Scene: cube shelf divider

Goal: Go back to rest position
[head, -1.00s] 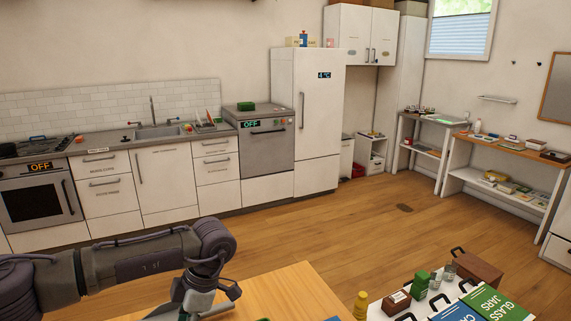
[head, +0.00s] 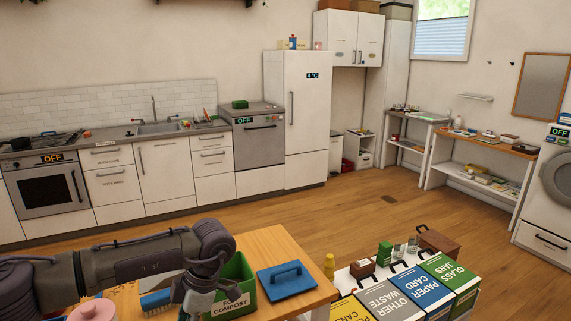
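My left arm comes in from the left over the wooden table. Its gripper (head: 190,308) points down at the bottom edge of the view, beside the green compost bin (head: 240,273). The gripper is dark, partly hidden by its own wrist and cut off by the frame, so its opening and any contact with the bin are unclear. My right arm and gripper are not in view.
The wooden table (head: 272,243) holds a blue lid with a handle (head: 286,280), a brush (head: 157,301) and a pink pot (head: 93,310). Labelled waste bins (head: 425,287) stand to the right, with a yellow bottle (head: 329,266) nearby. Open wooden floor (head: 345,215) lies beyond.

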